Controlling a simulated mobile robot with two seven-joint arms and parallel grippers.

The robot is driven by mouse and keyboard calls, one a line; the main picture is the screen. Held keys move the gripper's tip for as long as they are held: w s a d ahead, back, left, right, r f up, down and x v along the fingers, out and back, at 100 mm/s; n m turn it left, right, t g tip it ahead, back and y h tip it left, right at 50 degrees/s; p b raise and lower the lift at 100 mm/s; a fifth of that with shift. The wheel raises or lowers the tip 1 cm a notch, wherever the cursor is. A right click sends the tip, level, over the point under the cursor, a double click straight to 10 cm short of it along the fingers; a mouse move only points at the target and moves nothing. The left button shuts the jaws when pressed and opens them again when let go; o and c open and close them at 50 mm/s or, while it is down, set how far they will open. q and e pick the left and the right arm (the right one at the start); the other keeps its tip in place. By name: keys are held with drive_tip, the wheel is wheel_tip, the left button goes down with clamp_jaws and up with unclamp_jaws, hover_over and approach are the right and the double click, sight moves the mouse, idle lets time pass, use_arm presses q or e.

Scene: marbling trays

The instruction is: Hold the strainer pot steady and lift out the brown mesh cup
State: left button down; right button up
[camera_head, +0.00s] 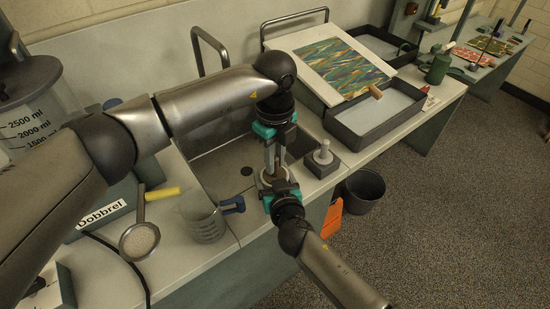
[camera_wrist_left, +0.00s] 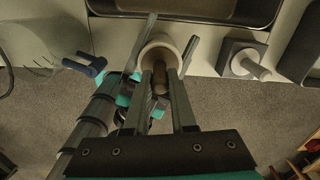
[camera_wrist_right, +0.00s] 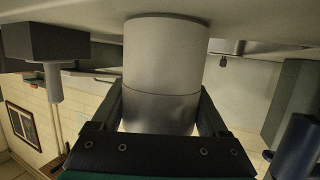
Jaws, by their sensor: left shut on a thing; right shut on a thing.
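The strainer pot (camera_head: 264,183) is a pale cylinder at the front edge of the counter. It stands between both grippers and fills the middle of the right wrist view (camera_wrist_right: 166,55). My right gripper (camera_wrist_right: 165,105) is shut on it, one finger on each side. The brown mesh cup (camera_wrist_left: 160,76) shows at the pot's round mouth, and a bit of brown also shows in the head view (camera_head: 275,171). My left gripper (camera_head: 272,163) points down from above and is shut on the cup. How deep the cup sits in the pot is hidden.
A dark block with a pale peg (camera_head: 323,157) is close on the right. The sink (camera_head: 215,165) lies behind, and a black bucket (camera_head: 364,190) stands below.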

use_arm(q)
drive_tip(key=shift+r, duration=0.5)
use_arm(e)
drive_tip(key=shift+s+d+f, duration=0.1)
drive_tip(key=shift+s+f, duration=0.05)
drive_tip(key=shift+f, duration=0.25)
idle(0.4)
use_arm(q)
drive_tip(key=shift+r, duration=2.1)
use_arm(e)
drive_tip(key=o, duration=1.2)
drive_tip(key=shift+o, duration=1.2)
drive_tip(key=shift+r, duration=0.25)
drive_tip(key=v, duration=1.1)
drive_tip(key=shift+s+r, duration=0.15)
drive_tip(key=shift+s, duration=0.25)
use_arm(q)
drive_tip(key=shift+f, duration=0.1)
